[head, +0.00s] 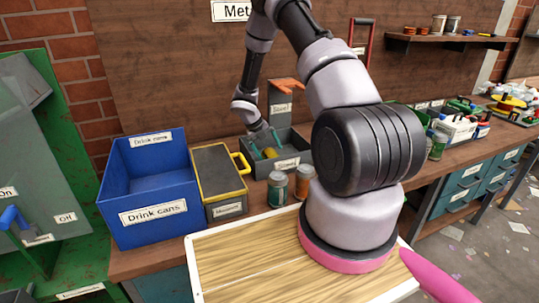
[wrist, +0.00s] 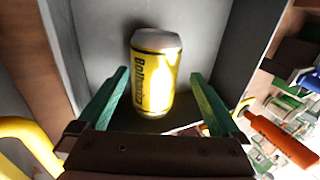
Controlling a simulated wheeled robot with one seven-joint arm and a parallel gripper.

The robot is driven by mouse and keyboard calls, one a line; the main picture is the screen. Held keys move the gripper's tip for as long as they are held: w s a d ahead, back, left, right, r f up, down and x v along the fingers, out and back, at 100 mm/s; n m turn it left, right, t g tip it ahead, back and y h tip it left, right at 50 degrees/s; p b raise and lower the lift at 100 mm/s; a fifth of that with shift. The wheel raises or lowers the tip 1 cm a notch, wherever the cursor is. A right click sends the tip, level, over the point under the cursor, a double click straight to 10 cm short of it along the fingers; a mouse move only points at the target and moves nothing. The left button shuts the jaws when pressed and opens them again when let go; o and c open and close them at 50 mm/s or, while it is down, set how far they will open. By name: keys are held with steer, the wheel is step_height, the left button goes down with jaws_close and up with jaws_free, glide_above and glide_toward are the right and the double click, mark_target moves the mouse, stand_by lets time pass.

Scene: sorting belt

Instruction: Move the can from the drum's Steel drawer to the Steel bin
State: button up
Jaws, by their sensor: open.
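A yellow can (wrist: 155,85) with a pale metal top stands inside a grey open tray (head: 300,147). In the head view the can (head: 270,152) shows as a small yellow patch. My gripper (head: 265,147) reaches down into this tray. In the wrist view its green fingers (wrist: 160,88) are open, one on each side of the can's lower part, with gaps visible. The tray stands in front of an upright grey part (head: 281,105) labelled "Steel" with an orange top. The tray's front label is too small to read surely. I cannot tell which is the Steel bin.
A blue Drink cans bin (head: 150,185) and a grey box with a yellow handle (head: 218,178) stand left of the tray.

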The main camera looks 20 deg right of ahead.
steer(key=v, duration=1.1)
steer(key=s+r+m+t+y, duration=0.1)
steer(key=s+r+m, duration=0.3)
steer(key=r+m, duration=0.3)
steer(key=s+a+r+m, duration=0.1)
steer(key=s+r+m, duration=0.3)
steer(key=r, duration=0.5)
steer(key=s+r+m+t+y, duration=0.1)
steer(key=s+r+m, duration=0.2)
steer(key=r+m, duration=0.45)
steer(key=s+a+r+m+t+y, duration=0.2)
steer(key=s+r+m, duration=0.4)
steer(key=s+m, duration=0.4)
steer(key=s+a+r+m+t+y, duration=0.2)
steer(key=s+a+r+m+t, duration=0.1)
steer(key=s+r+m, duration=0.4)
steer(key=shift+s+a+m+y, duration=0.25)
steer(key=shift+s+m+y, duration=0.15)
steer(key=shift+s+m, duration=1.55)
steer(key=shift+w+m, duration=0.4)
